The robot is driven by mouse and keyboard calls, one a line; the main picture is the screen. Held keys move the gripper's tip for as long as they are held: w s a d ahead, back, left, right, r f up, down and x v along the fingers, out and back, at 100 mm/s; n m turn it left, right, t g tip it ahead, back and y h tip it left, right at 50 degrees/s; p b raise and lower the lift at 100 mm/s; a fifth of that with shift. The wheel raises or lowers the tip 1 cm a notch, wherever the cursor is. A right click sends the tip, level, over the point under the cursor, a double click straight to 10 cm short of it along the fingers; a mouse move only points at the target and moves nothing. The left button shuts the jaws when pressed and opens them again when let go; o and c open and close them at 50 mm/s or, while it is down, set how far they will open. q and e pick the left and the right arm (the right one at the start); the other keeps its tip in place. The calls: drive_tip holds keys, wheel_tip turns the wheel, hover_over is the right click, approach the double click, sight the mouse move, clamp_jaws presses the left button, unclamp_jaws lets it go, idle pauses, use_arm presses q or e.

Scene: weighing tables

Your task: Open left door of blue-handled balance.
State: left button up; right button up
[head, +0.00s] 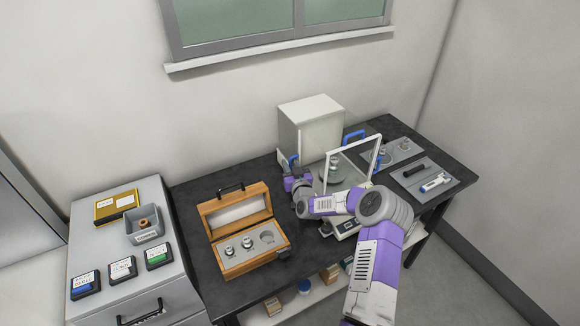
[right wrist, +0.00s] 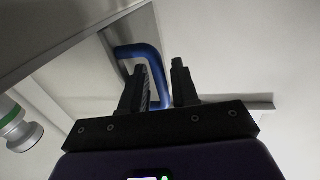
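The balance (head: 311,128) stands at the back of the dark table, with a white housing and a clear glass panel (head: 352,163). One blue handle (head: 293,160) is on its left side, another (head: 354,135) on its right. My right arm reaches across its front, and my right gripper (head: 291,172) is at the left handle, small and partly hidden. In the right wrist view my right gripper (right wrist: 158,66) is open; the blue handle (right wrist: 145,52) shows behind and between its fingers, its bar running into the gap. Contact cannot be told. My left gripper is out of view.
An open wooden box (head: 238,262) with metal weights stands left of the balance. A grey tray (head: 407,184) with a pen and black cylinder lies right. A grey cabinet (head: 90,232) stands left. A metal knobbed object (right wrist: 17,128) shows at left in the wrist view.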

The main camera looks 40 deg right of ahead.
drive_tip(key=v, duration=0.7)
drive_tip(key=shift+s, duration=0.3)
drive_tip(key=shift+a, duration=0.15)
idle(0.4)
